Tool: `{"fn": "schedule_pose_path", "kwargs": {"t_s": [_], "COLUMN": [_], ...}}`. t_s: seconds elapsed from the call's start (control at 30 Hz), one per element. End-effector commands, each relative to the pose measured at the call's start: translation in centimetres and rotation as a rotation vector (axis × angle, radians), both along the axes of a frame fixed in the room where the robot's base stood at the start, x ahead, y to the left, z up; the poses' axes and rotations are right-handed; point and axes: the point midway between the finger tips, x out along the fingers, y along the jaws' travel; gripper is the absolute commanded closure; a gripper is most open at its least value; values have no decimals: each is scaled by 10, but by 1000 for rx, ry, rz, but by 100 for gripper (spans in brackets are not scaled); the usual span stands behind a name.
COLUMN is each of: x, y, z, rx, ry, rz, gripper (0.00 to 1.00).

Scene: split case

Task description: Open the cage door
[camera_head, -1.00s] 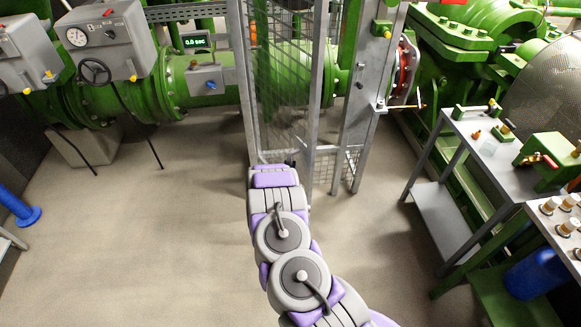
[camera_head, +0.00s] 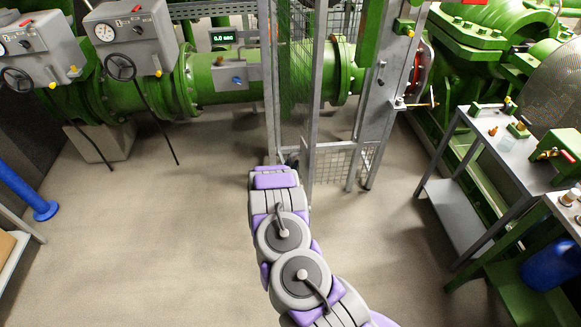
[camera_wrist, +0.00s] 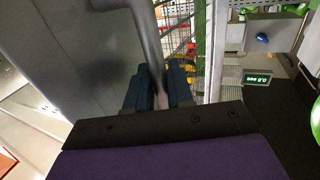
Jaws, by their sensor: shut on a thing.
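The cage door (camera_head: 296,85) is a tall, narrow mesh panel in a grey metal frame, seen steeply edge-on in the head view, straight ahead of my arm. In the wrist view, a grey curved door handle (camera_wrist: 148,38) runs down between the dark fingers of my gripper (camera_wrist: 160,92). The fingers are shut on the handle. In the head view the arm's end is at the foot of the door, and the fingers are hidden by my arm.
Grey valve boxes with gauges (camera_head: 128,38) and green pipes stand behind on the left. A blue post (camera_head: 28,190) is at the far left. A metal workbench (camera_head: 490,150) with tools is on the right. The floor (camera_head: 170,230) left of my arm is clear.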

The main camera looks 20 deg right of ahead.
Motion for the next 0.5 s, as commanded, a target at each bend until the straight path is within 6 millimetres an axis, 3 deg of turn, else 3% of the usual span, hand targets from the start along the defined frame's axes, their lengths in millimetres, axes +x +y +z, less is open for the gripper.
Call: {"fn": "schedule_pose_path", "kwargs": {"t_s": [0.07,0.1,0.23,0.5], "x": [4,4,2,0], "y": [4,5,4,3], "z": [4,4,3,2], "rx": [-5,-5,-3,-2], "ry": [-8,-8,-6,-4], "rz": [9,9,8,6], "gripper": [100,74,62,62]}}
